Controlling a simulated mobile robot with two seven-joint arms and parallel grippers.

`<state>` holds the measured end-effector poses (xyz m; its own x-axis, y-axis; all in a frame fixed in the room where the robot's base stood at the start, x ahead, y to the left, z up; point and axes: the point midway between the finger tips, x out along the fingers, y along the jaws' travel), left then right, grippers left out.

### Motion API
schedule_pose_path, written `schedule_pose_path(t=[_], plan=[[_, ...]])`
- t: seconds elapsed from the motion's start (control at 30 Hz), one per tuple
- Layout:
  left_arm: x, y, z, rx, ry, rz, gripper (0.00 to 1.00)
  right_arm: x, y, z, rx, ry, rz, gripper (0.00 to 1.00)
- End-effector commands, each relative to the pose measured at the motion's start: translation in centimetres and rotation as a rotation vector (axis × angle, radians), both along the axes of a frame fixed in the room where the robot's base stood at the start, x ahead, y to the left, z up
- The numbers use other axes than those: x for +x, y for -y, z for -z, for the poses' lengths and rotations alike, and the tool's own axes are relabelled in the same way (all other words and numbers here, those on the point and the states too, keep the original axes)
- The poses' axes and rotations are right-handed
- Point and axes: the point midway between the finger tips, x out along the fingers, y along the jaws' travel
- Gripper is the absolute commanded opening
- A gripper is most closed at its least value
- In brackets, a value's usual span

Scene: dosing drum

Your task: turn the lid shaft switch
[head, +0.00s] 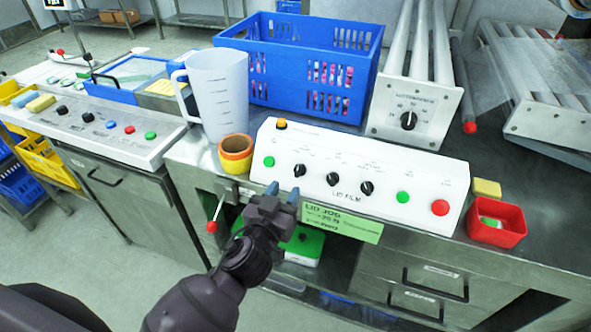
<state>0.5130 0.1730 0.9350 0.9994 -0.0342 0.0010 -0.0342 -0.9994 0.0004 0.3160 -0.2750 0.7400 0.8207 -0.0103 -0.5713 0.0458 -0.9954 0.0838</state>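A white sloped control panel (400,172), marked LID FILM, stands on the steel counter. It carries three black rotary switches: a left one (299,170), a middle one (333,180) and a right one (366,188). Their small labels are too blurred to read, so I cannot tell which is the lid shaft switch. Another black rotary switch (408,120) sits on a white roller unit (384,126) behind; its label is also unclear. My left gripper (283,192) is open and empty, its blue fingertips just in front of the panel, below the left switch. My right gripper is not in view.
Green buttons, a red button (440,207) and an orange button share the panel. A red bin (496,229) is at right. A green card (341,221) hangs in front.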

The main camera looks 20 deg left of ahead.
Motion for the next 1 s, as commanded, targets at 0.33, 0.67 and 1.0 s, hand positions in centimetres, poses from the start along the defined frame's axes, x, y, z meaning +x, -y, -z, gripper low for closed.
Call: schedule_pose_path(t=[0.33,0.67,1.0], plan=[[5.1,0.2,-0.1,0.002,0.001,0.001,0.37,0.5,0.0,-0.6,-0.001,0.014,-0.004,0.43],[7.1,0.2,0.0,0.001,-0.001,0.001,0.37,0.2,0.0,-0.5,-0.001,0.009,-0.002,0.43],[7.2,0.2,0.0,0.0,-0.001,0.0,0.25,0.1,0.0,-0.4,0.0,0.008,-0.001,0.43]])
